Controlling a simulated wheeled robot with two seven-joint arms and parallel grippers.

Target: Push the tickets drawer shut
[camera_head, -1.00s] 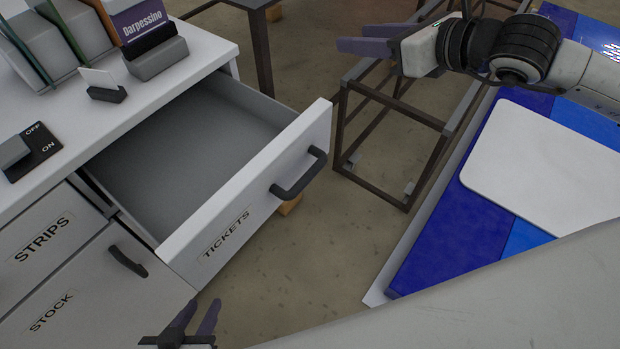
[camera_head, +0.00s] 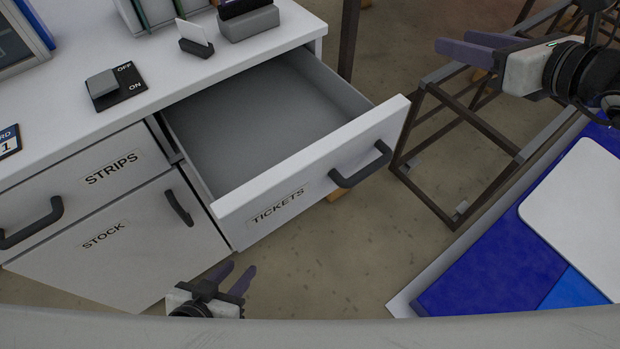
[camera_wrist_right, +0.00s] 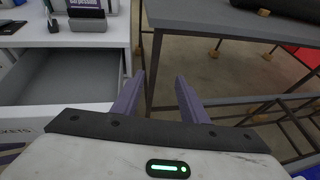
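The tickets drawer (camera_head: 310,165) stands pulled far out of the white cabinet and looks empty inside. Its front carries a TICKETS label and a dark bar handle (camera_head: 361,166). The drawer also shows at the left of the right wrist view (camera_wrist_right: 70,78). My left gripper (camera_head: 236,275) is low in the head view, below and in front of the drawer front, open and empty, apart from it. My right gripper (camera_head: 452,46) is open and empty, to the right of the drawer, above a dark metal frame; its fingers also show in the right wrist view (camera_wrist_right: 158,92).
The strips drawer (camera_head: 85,180) and stock door (camera_head: 120,245) are shut. A switch (camera_head: 116,87) and card holder (camera_head: 196,46) stand on the cabinet top. The dark frame (camera_head: 470,140) and a blue surface with a white panel (camera_head: 585,205) lie to the right. Bare floor separates them from the cabinet.

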